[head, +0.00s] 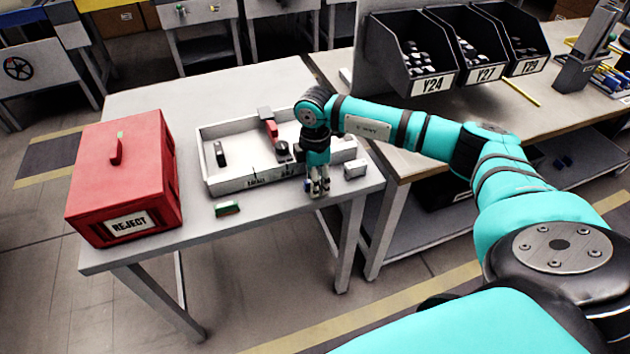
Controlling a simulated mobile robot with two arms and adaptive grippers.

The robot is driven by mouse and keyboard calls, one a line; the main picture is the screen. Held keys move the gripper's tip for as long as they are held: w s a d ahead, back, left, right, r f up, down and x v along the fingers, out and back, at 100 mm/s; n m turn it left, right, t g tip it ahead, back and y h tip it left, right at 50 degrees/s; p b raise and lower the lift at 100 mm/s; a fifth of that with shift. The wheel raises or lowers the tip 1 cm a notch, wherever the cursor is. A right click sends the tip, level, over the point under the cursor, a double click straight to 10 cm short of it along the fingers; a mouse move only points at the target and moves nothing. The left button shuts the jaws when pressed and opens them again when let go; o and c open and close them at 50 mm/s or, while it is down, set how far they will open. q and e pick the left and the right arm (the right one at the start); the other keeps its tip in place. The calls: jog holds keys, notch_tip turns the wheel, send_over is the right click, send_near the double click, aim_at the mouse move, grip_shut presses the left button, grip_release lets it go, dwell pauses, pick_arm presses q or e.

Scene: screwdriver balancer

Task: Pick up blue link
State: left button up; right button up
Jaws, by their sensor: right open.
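My right gripper (319,191) points straight down at the front edge of the table, just in front of the white tray. It is open, with its fingertips low near the table top. A small blue piece (308,186), perhaps the blue link, shows at the left side of the fingers. Most of it is hidden by the gripper, and I cannot tell if it is between the fingers or beside them. My left gripper is not in view.
The white tray (228,185) holds several dark and red parts. A green block (227,209) lies in front of it, and a grey block (355,169) right of the gripper. The red REJECT box (120,180) stands left. Black bins (432,86) are at the right bench.

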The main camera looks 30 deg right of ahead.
jog(key=shift+c, duration=0.2)
grip_shut()
jog(key=shift+r, duration=0.1)
